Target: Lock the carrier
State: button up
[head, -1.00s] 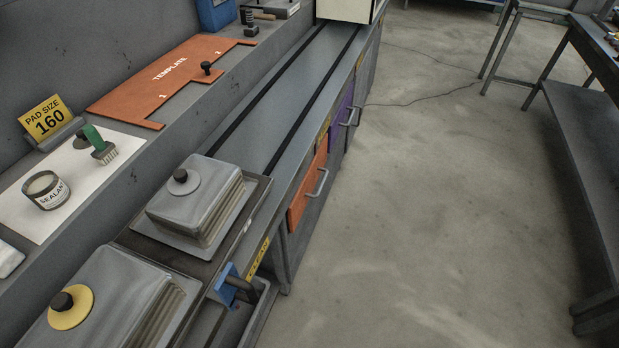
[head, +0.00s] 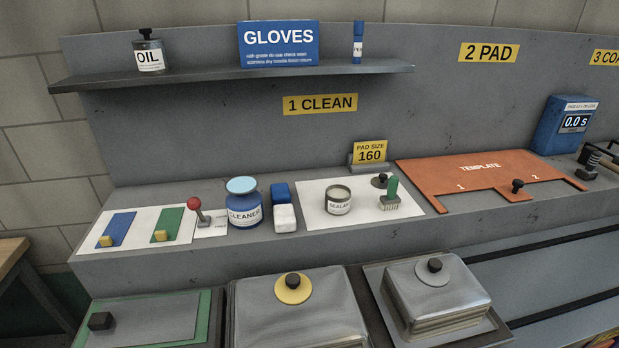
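No part is labelled as the carrier, so I cannot tell which one it is. A metal block with a grey disc and black knob (head: 435,300) sits on a dark tray (head: 374,290) at the lower right. A metal block with a yellow disc and black knob (head: 325,318) stands left of it at the bottom centre. A grey plate with a black knob (head: 150,318) lies on a green-edged base (head: 210,312) at the lower left. No lock or latch can be made out. My gripper is not in view.
A ledge holds a red-knobbed lever (head: 197,206), a cleaner jar (head: 243,208), a sealant tin (head: 338,203), a green-handled brush (head: 390,196) and an orange template (head: 440,173). A shelf (head: 220,77) hangs above. A dark-slotted grey surface (head: 545,268) is clear at right.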

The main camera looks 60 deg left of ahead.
aim_at(195, 203)
jog(key=u, duration=2.05)
